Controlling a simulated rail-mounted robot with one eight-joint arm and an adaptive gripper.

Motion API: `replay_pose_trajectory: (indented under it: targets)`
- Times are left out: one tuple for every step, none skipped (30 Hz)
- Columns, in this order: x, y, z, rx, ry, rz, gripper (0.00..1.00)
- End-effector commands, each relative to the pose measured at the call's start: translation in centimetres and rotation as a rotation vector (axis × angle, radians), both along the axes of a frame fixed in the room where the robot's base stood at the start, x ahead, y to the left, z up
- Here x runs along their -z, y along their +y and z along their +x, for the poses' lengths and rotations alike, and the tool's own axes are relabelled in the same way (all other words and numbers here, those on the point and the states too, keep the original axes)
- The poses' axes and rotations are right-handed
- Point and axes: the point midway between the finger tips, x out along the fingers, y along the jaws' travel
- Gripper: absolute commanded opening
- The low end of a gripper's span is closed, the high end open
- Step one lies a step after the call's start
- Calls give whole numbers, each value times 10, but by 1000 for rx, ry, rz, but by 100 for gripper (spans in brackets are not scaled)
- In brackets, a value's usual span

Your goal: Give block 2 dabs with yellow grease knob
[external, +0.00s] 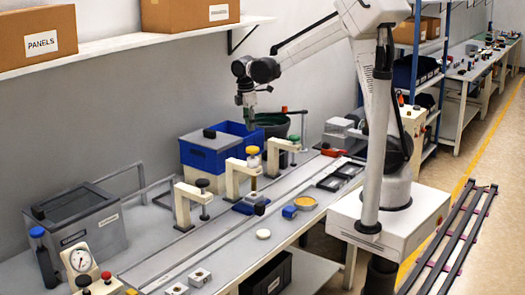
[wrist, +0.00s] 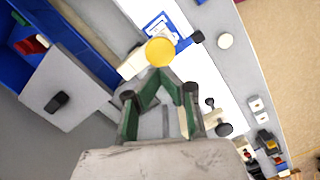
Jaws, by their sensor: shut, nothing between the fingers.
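The yellow knob (external: 252,151) tops a cream bracket (external: 236,171) in the middle of a row of three. In the wrist view the yellow knob (wrist: 160,51) appears just beyond my fingertips. My gripper (external: 246,101) is above the bracket row, clear of the knob, with its green fingers (wrist: 171,75) together and empty. A blue fixture (external: 243,208) lies at the foot of the yellow knob's bracket, with a small black block (external: 260,207) at its edge. Whether another block sits in the fixture I cannot tell.
A black-knobbed bracket (external: 186,203) and a green-knobbed one (external: 275,155) flank the middle bracket. A blue bin (external: 231,130) stands behind. A yellow-topped dish (external: 305,202), a white disc (external: 263,234) and small pale blocks (external: 200,277) lie in front.

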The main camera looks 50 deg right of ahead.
Motion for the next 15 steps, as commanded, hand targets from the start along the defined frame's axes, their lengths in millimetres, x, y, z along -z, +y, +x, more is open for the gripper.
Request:
replay_pose_trajectory:
  targets:
    - [0,0,0,0,0,0,0]
    - [0,0,0,1,0,0,0]
    - [0,0,0,1,0,0,0]
    - [0,0,0,1,0,0,0]
    - [0,0,0,1,0,0,0]
    - [0,0,0,1,0,0,0]
    - [1,0,0,1,0,0,0]
    - [1,0,0,1,0,0,0]
    - [3,0,0,1,0,0,0]
    - [4,0,0,1,0,0,0]
    - [5,0,0,2,-1,1,0]
    - [8,-1,0,2,-1,1,0]
    - [10,-1,0,2,-1,1,0]
    - [12,-1,-1,2,-1,1,0]
    - [15,-1,-1,2,-1,1,0]
